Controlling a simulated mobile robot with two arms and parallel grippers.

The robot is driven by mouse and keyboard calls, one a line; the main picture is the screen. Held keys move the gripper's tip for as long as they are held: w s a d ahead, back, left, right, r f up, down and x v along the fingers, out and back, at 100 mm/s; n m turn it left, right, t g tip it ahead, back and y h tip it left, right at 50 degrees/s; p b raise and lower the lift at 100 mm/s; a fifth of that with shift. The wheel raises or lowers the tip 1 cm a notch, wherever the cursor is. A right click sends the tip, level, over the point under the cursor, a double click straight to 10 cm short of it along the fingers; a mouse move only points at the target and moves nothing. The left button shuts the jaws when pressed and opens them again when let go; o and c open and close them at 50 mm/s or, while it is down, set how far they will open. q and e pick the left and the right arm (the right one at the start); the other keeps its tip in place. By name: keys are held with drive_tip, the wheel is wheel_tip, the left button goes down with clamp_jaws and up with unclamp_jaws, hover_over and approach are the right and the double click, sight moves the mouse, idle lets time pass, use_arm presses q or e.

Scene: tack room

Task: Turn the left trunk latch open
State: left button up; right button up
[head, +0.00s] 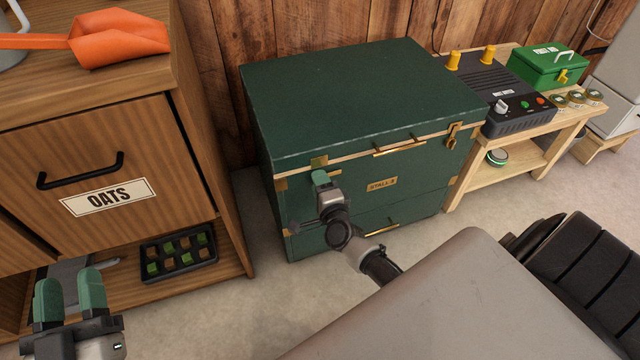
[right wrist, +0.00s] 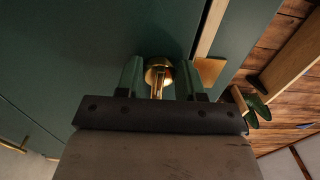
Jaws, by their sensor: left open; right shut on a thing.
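The dark green trunk (head: 350,90) stands on the floor against the wood wall with its lid down. My right gripper (head: 321,178) is at the left end of its front. In the right wrist view my right gripper (right wrist: 160,80) has its green fingers shut on the brass left trunk latch (right wrist: 157,72). In the head view the gripper mostly hides that latch. The right trunk latch (head: 452,136) hangs on the front near the right corner. My left gripper (head: 70,292) is open and empty at the lower left, in front of the cabinet, far from the trunk.
The wooden OATS cabinet (head: 205,130) stands left of the trunk, with an orange scoop (head: 120,38) on top and a black tray (head: 178,257) on its low shelf. A bench (head: 490,180) at right holds a black device (head: 500,95) and a green box (head: 548,65).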

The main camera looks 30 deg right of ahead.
use_arm(q)
drive_tip(key=shift+r, duration=0.1)
idle(0.4)
use_arm(e)
drive_tip(key=o, duration=0.9)
drive_tip(key=shift+c, duration=0.2)
use_arm(q)
wheel_tip(320, 180, down, 6)
drive_tip(key=a+g+y+p, duration=0.1)
drive_tip(key=g+y+p, duration=0.1)
drive_tip(key=g, duration=0.3)
use_arm(e)
drive_tip(key=v, duration=1.1)
drive_tip(key=shift+w, duration=0.1)
